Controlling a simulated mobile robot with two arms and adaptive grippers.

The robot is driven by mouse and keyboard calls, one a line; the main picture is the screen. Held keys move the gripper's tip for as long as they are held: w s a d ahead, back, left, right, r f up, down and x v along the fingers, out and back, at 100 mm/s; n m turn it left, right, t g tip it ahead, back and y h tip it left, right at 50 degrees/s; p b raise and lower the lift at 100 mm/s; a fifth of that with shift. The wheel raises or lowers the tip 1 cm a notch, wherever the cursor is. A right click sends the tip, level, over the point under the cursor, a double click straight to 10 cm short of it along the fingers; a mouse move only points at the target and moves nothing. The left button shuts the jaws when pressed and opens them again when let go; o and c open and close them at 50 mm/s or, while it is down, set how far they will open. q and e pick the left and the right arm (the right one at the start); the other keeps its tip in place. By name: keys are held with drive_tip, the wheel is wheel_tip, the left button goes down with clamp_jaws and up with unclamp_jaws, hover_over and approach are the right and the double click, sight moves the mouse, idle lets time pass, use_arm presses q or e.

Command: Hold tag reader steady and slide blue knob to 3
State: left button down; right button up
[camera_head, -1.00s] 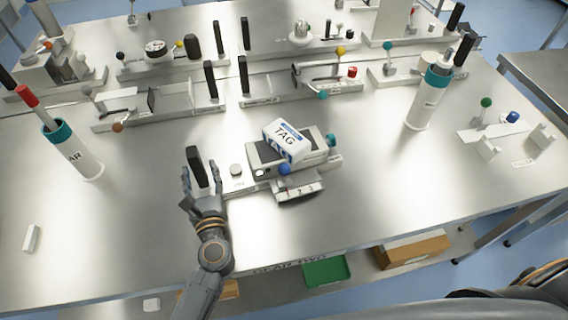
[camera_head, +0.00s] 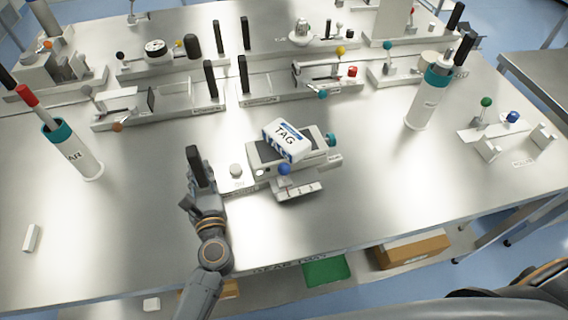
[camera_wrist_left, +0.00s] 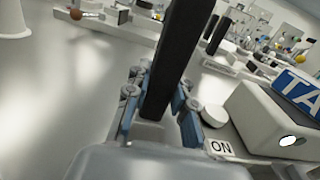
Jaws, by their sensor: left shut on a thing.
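The tag reader (camera_head: 318,150) is a pale grey device near the middle of the table, with a white and blue TAG box (camera_head: 287,139) lying tilted on top. The blue knob (camera_head: 284,169) stands at its front side, above a small white scale plate (camera_head: 300,190) whose marks are too small to read surely. A black upright handle (camera_head: 195,166) rises from the reader's left end. My left gripper (camera_head: 197,190) is shut on that handle; the left wrist view shows its fingers on both sides of the black handle (camera_wrist_left: 178,60). My right gripper is not in view.
A round white button (camera_head: 236,170) with an ON label sits between handle and reader. White cylinders with teal bands stand at left (camera_head: 77,155) and right (camera_head: 425,105). Other fixtures line the back. The table front right of the reader is clear.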

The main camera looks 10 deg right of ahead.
use_arm(q)
drive_tip(key=shift+f+b, duration=0.3)
drive_tip(key=shift+b, duration=0.1)
drive_tip(key=shift+s+f, duration=0.1)
idle(0.3)
